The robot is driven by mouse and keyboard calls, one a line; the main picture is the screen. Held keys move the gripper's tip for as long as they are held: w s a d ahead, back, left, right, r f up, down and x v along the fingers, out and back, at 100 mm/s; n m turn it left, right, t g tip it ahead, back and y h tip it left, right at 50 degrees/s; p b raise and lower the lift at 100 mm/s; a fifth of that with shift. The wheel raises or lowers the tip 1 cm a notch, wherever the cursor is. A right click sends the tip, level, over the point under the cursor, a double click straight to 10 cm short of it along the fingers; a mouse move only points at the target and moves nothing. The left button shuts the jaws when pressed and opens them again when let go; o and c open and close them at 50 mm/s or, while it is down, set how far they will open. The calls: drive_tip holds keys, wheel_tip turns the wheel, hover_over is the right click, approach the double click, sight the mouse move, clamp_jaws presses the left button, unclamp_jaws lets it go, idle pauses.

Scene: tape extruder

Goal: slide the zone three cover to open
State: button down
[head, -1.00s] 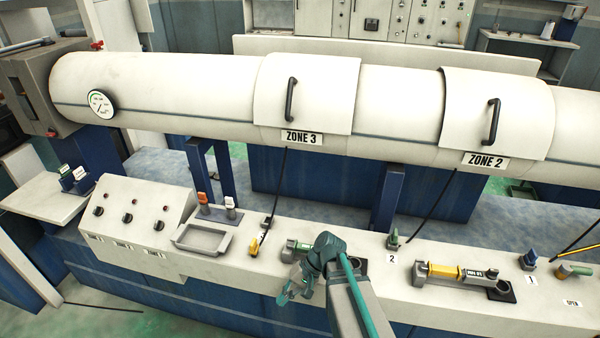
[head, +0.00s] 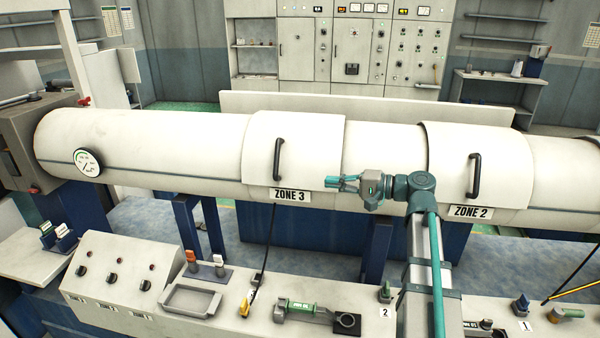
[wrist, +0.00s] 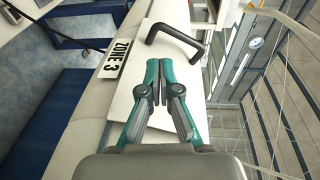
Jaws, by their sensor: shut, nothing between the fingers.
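The zone three cover (head: 318,150) is a white curved shell on the long white barrel, with a black handle (head: 279,159) near its left side and a ZONE 3 label (head: 290,196) at its lower edge. My gripper (head: 332,183) is raised in front of the cover's lower right part, right of the handle and apart from it. In the wrist view the two teal fingers (wrist: 156,64) are shut and empty. They point toward the black handle (wrist: 176,42), which lies just beyond the tips. The ZONE 3 label (wrist: 122,57) is to their left.
The zone two cover (head: 500,150) with its own handle sits to the right on the same barrel (head: 385,150). A pressure gauge (head: 87,162) is at the left end. Below is a bench with a switch box (head: 125,275), a tray (head: 190,300) and a green-handled tool (head: 300,309).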

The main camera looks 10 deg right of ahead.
sight(286, 175)
drive_tip(key=shift+r+p+x, duration=0.15)
drive_tip(key=shift+p+x, duration=0.75)
drive_tip(key=shift+x, duration=1.4)
drive_tip(key=shift+r+p+x, duration=0.15)
drive_tip(key=shift+p+x, duration=0.8)
drive_tip(key=shift+x, duration=1.3)
drive_tip(key=shift+r+p+x, duration=0.15)
drive_tip(key=shift+p+x, duration=0.75)
drive_tip(key=shift+x, duration=1.4)
drive_tip(key=shift+w, duration=0.1)
